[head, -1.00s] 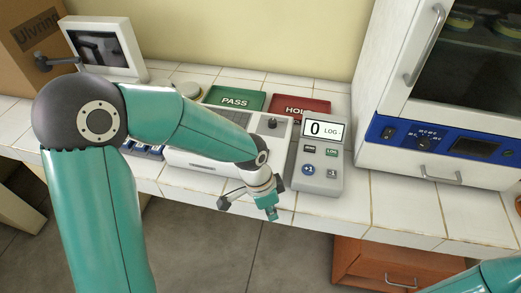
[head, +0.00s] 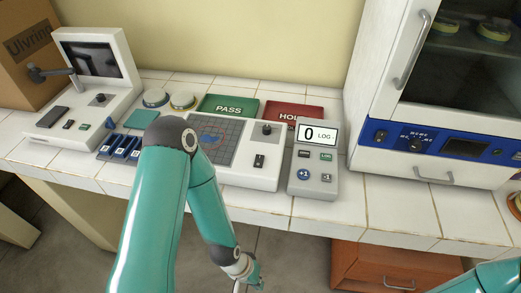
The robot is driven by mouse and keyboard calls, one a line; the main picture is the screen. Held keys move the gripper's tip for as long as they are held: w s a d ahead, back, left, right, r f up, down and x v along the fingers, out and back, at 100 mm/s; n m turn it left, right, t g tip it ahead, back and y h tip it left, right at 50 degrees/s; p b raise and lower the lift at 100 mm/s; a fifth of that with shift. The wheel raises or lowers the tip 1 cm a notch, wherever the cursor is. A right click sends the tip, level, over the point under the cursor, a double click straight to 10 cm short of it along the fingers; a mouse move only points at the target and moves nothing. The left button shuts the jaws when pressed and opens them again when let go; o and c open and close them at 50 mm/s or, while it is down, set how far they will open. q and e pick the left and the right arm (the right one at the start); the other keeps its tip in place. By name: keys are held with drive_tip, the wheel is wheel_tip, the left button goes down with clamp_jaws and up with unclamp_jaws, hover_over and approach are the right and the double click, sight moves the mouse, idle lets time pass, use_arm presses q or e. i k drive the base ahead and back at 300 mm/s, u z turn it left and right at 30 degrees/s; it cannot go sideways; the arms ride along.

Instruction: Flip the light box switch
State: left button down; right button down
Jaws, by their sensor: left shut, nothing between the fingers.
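The light box (head: 278,172) is a low white box in the middle of the counter, with a dark gridded panel carrying a blue and red marking. A small black rocker switch (head: 259,161) sits on its right part, below a black knob (head: 267,129). Which way the switch is set is too small to tell. My left gripper (head: 257,281) is low, in front of the counter edge and below the light box, apart from it. It is shut and empty, partly cut by the bottom frame edge. My right gripper is out of view; only my right arm shows.
A grey counter device (head: 315,182) reading 0 stands right of the light box. Green PASS (head: 229,105) and red HOLD (head: 290,115) trays lie behind. A screen device (head: 98,58), blue slots (head: 120,147) and round dishes (head: 182,100) are left. The incubator (head: 365,98) stands right.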

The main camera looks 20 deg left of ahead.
sight(258, 163)
drive_tip(key=u, duration=1.3)
drive_tip(key=i, duration=0.1)
drive_tip(key=z, duration=2.75)
drive_tip(key=k, duration=0.95)
drive_tip(key=u, duration=0.75)
drive_tip(key=i, duration=0.5)
drive_tip(key=u, duration=0.1)
